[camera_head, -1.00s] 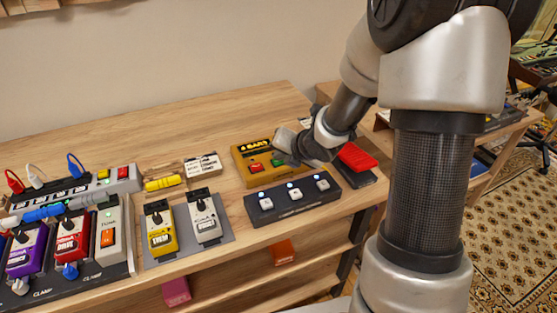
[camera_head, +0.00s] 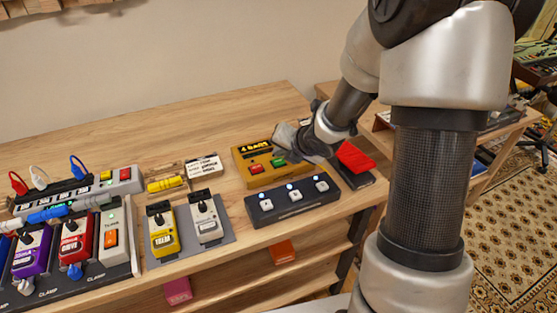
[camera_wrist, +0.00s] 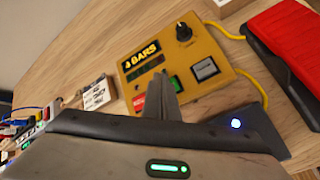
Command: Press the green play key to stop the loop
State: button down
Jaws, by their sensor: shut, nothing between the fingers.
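The yellow looper box (camera_head: 244,168) stands on the wooden bench and its display reads "4 BARS". It also shows in the wrist view (camera_wrist: 207,92). Its green key (camera_head: 278,161) sits right of a red key (camera_head: 256,169). In the wrist view the green key (camera_wrist: 176,84) is partly hidden behind my fingers, and the red key (camera_wrist: 139,102) shows to their left. My gripper (camera_wrist: 163,78) is shut and empty, with its tips over the box close to the green key. I cannot tell whether they touch it.
A dark three-switch pedal (camera_head: 293,201) lies in front of the box. A red-topped pedal (camera_head: 355,157) is to the right. A knob (camera_wrist: 183,31) and a grey key (camera_wrist: 205,69) share the box's top. Small pedals (camera_head: 163,240) and a cable-laden board stand left.

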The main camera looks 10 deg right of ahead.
aim_at(281, 166)
notch_tip(281, 166, up, 5)
jog(key=p, duration=0.3)
jog(key=shift+f+p, duration=0.15)
jog(key=shift+p, duration=0.15)
dwell(0.4)
